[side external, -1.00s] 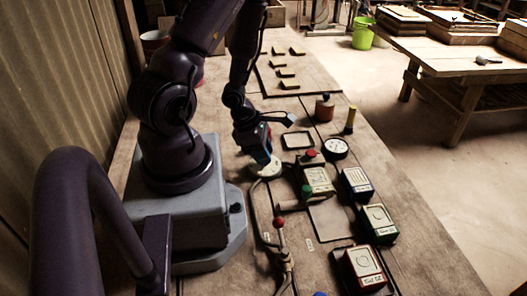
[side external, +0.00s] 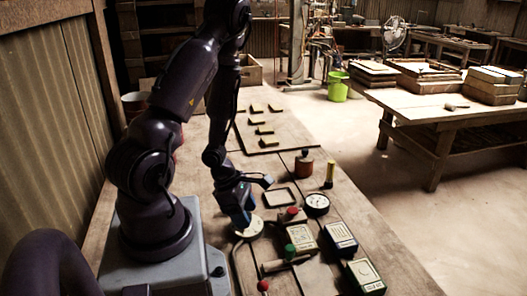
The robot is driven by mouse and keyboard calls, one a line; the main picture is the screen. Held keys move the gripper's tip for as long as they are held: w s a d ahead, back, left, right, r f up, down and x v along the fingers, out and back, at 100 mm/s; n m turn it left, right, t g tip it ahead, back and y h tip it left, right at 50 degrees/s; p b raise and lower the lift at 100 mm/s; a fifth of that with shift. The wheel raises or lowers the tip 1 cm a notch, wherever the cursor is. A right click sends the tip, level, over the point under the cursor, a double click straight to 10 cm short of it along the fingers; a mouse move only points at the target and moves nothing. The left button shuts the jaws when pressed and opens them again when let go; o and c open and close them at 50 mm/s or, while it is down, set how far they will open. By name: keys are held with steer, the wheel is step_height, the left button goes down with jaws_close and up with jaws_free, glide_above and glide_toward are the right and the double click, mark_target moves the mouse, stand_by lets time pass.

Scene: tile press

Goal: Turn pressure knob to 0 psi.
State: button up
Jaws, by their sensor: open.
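A pale round disc (side external: 257,229), which looks like the base of the pressure knob, lies on the bench in front of my arm. My gripper is open. A round white-faced pressure gauge (side external: 317,203) stands to the right; its reading is too small to make out.
Boxes with printed faces (side external: 341,236) and red and green buttons (side external: 290,249) stand right of the disc. A hose runs from the disc toward the front.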

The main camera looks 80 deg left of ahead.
steer(key=m, duration=0.2)
steer(key=m+g+h, duration=0.1)
steer(key=m, duration=0.2)
steer(key=shift+w+h, duration=0.1)
steer(key=shift+h, duration=0.2)
steer(key=m+g, duration=0.1)
steer(key=m, duration=0.1)
steer(key=m+g, duration=0.1)
steer(key=m, duration=0.2)
steer(key=shift+w+m+h, duration=0.1)
steer(key=shift+m+h, duration=0.2)
steer(key=shift+h, duration=0.1)
steer(key=m+g, duration=0.2)
steer(key=m, duration=0.3)
steer(key=m+g, duration=0.1)
steer(key=m, duration=0.2)
steer(key=m+g+y, duration=0.1)
steer(key=m, duration=0.2)
steer(key=shift+w+m, duration=0.15)
steer(key=shift+m, duration=0.15)
steer(key=d+v, duration=0.1)
steer(key=v, duration=1.2)
steer(key=s+d+r+m+t+y, duration=0.1)
steer(key=d+r+m+t+y, duration=0.2)
steer(key=d+r, duration=1.3)
steer(key=shift+s+d+r+m+t, duration=0.2)
steer(key=shift+d+r+m+t, duration=0.15)
steer(key=shift+m+t, duration=1.8)
steer(key=shift+f+m+g, duration=0.1)
steer(key=shift+m+g, duration=0.15)
